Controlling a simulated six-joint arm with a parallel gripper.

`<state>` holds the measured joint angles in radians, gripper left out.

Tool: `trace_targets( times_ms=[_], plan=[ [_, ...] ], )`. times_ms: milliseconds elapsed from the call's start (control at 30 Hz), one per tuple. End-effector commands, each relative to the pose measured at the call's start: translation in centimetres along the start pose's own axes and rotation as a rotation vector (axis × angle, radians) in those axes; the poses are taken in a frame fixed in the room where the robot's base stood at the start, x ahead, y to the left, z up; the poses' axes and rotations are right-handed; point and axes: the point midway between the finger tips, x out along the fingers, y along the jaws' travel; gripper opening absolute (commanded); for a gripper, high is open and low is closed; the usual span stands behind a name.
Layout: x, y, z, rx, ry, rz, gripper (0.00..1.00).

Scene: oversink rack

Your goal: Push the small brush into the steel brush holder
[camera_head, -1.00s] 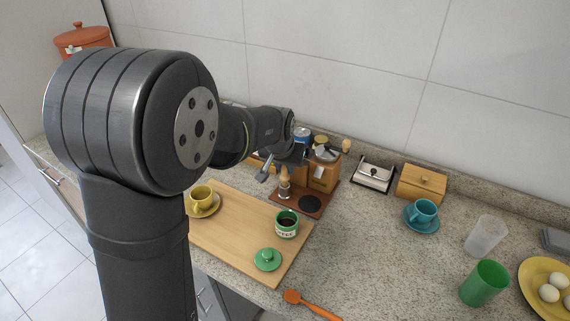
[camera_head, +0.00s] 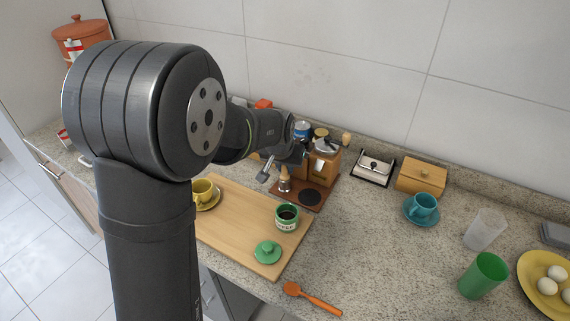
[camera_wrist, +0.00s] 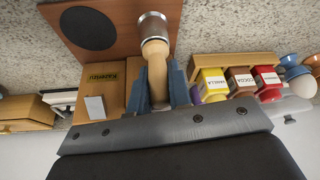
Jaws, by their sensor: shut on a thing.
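The small brush shows its pale wooden handle (camera_wrist: 156,70) in the wrist view. My gripper (camera_wrist: 158,92) is shut on this handle, one blue finger on each side. The steel brush holder (camera_wrist: 152,24) is a short metal cylinder at the handle's far end, and the handle's round end meets it. The bristles are hidden. In the head view the handle (camera_head: 284,172) stands roughly upright above the holder (camera_head: 284,186), on a brown board (camera_head: 312,204); my fingers there are mostly hidden behind my wrist.
A wooden grinder (camera_head: 323,165) stands close behind the brush. A cutting board (camera_head: 235,237) with a yellow cup (camera_head: 203,191) and green-and-white jar (camera_head: 287,217) lies in front. Labelled jars (camera_wrist: 240,82) stand nearby.

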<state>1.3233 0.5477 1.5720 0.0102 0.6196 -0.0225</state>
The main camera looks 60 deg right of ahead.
Motion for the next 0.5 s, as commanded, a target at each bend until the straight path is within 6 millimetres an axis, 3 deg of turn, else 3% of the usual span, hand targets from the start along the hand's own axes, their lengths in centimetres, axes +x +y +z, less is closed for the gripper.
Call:
trace_targets(
  times_ms=[100, 133, 233, 500],
  plan=[
    [0.26, 0.00, 0.13, 0.000, -0.001, 0.000, 0.00],
    [0.24, 0.00, 0.12, 0.000, -0.001, 0.000, 0.22],
    [0.23, 0.00, 0.11, 0.000, -0.001, 0.000, 0.41],
    [0.21, 0.00, 0.12, 0.000, -0.001, 0.000, 0.43]
  ],
)
